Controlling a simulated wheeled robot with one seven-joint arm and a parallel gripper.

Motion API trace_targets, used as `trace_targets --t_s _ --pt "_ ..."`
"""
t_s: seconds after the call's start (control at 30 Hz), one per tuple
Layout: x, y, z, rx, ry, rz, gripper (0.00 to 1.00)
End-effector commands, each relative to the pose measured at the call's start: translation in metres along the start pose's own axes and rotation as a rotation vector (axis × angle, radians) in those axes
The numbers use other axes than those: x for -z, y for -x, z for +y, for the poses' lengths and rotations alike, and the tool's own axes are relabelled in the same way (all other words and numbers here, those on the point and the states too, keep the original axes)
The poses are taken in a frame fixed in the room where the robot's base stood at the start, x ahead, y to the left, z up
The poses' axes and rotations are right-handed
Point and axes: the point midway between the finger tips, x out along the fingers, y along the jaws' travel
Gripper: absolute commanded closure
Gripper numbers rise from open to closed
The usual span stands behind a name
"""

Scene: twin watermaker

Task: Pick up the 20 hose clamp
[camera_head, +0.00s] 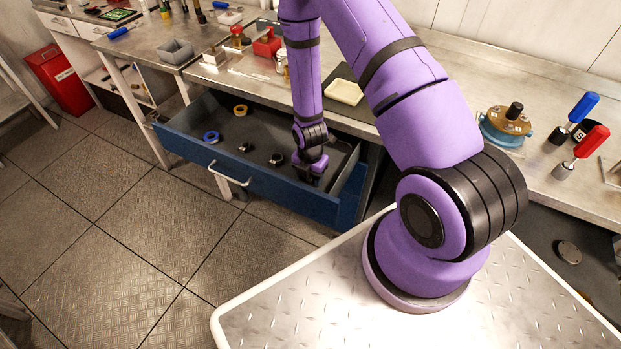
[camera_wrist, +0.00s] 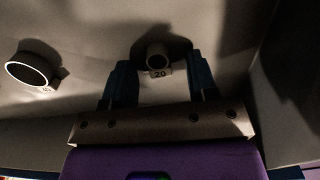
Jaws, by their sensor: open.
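The 20 hose clamp (camera_wrist: 156,58) is a small dark ring with a tag reading "20", lying on the drawer floor in the wrist view. My gripper (camera_wrist: 160,75) is open, with one finger on each side of the clamp's near part. I cannot tell whether the fingers touch it. In the head view my gripper (camera_head: 310,180) is inside the right part of the open blue drawer (camera_head: 240,185), and it hides the clamp there. A larger ring clamp (camera_wrist: 30,70) with a tag lies to the left in the wrist view.
In the drawer, another clamp (camera_head: 276,159), a small ring (camera_head: 245,147), a blue tape roll (camera_head: 211,137) and a yellow tape roll (camera_head: 240,110) lie to the left of my gripper. The drawer's side wall (camera_head: 352,172) is close on the right. The workbench (camera_head: 350,118) stands behind.

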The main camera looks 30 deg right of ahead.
Motion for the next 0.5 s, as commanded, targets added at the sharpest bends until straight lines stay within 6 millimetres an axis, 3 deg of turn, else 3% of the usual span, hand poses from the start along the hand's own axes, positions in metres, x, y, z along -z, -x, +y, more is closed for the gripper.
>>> trace_targets --t_s 0.23,0.47,0.5 --pt "0.0000 -0.0010 0.0002 0.000 0.000 0.000 0.47" --pt "0.0001 -0.0009 0.0001 0.000 0.001 0.000 1.00" --pt "0.0001 -0.0008 0.0001 0.000 0.001 0.000 1.00"
